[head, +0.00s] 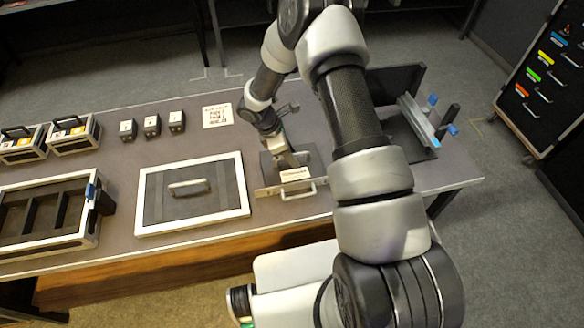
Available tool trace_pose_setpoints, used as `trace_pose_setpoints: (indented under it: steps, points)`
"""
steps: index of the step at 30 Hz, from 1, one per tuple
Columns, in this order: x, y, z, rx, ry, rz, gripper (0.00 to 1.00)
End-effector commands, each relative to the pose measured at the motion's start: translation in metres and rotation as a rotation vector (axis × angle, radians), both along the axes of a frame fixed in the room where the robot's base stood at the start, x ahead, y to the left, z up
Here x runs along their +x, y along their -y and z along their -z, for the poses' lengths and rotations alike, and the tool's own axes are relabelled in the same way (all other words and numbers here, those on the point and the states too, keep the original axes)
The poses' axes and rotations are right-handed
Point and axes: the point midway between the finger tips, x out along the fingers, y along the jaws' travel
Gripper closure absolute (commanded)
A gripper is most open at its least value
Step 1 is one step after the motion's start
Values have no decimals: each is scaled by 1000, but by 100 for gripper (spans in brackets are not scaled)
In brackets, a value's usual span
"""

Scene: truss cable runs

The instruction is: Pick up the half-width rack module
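A low grey module with a pale front plate (265,192), a small label and a front handle lies on the bench, right of centre. It looks like the half-width rack module, though I cannot read its label. My gripper (287,162) points down at this module from above and behind, overlapping its top in the picture. I cannot tell whether the fingers touch it. The fingers are small and partly hidden, so their opening does not show. My arm hides the area right of the module.
A white-framed panel with a handle (235,205) lies left of the module. An open slotted frame (45,243) is farther left. Small dark blocks (152,133) and two handled boxes (73,147) stand behind. A dark fixture with blue knobs (418,122) stands right.

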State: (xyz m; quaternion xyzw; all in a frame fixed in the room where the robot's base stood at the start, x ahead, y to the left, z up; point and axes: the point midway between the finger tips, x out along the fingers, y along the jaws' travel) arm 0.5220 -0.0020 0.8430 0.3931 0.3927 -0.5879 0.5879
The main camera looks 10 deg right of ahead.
Motion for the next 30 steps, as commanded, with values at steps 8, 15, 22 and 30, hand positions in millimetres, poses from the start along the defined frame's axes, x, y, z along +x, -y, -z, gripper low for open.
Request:
trace_pose_setpoints:
  steps: [8,15,22,30]
  points:
    - [0,0,2,0,1,-1,67]
    - [0,-1,3,0,0,-1,74]
    - [0,0,3,0,0,-1,100]
    - [0,0,3,0,0,0,100]
